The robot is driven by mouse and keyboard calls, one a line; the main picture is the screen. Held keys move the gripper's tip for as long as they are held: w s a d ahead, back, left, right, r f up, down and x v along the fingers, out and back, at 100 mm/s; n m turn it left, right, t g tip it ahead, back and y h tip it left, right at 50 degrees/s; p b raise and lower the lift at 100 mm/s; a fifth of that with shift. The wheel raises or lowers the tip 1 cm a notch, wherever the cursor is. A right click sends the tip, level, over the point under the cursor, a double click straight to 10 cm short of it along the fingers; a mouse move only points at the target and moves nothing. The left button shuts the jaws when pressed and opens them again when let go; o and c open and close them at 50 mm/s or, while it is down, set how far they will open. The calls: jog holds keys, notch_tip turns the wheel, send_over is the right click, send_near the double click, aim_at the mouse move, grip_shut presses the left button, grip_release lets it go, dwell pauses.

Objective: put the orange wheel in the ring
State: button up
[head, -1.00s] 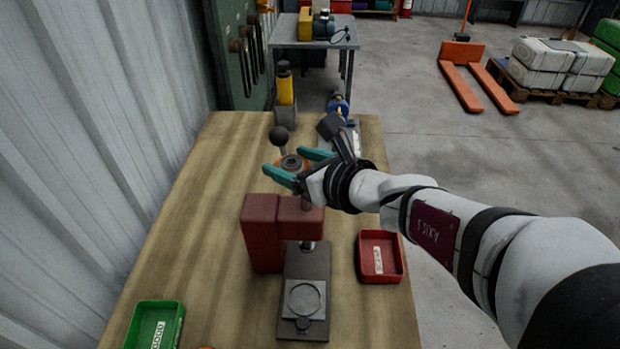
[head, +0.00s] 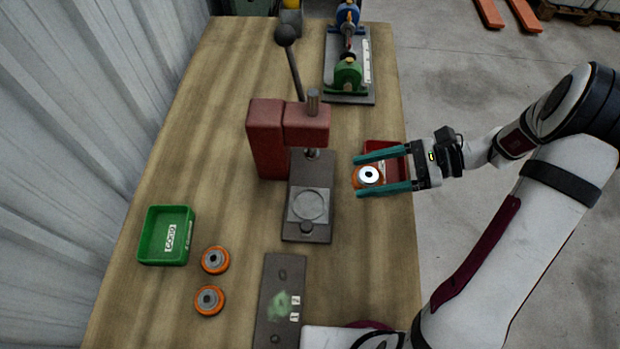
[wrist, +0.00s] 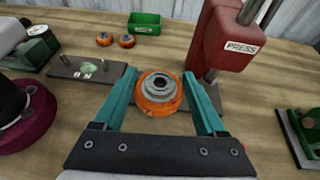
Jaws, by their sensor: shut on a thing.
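My gripper (head: 359,176) is shut on an orange wheel (head: 369,176) with a pale metal hub. In the wrist view the orange wheel (wrist: 160,93) sits flat between the two teal fingers, hub facing up. The gripper holds it to the right of the red press (head: 283,135), beside and partly over the red tray. The ring (head: 308,206) is a round grey seat on the dark press base, below the press head in the head view. It looks empty. I cannot make it out in the wrist view.
The press head and post overhang the back of the base, and a ball-topped lever (head: 286,35) rises behind. The red tray (head: 398,166) lies under my gripper. Two other orange wheels (head: 215,260) lie near the green tray (head: 166,236). A dark plate (head: 281,300) lies in front.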

jog(key=shift+s+a+f+n+g, duration=0.3)
jog(key=shift+a+f, duration=0.1)
jog(key=shift+f, duration=0.15)
jog(key=shift+s+a+f+n+g, duration=0.2)
jog(key=shift+s+a+f+g, duration=0.15)
jog(key=shift+f, duration=0.2)
send_over(309, 204)
notch_tip(309, 204, down, 6)
jog(key=shift+f, duration=2)
jog(key=o, duration=1.3)
jog(key=shift+f, duration=0.15)
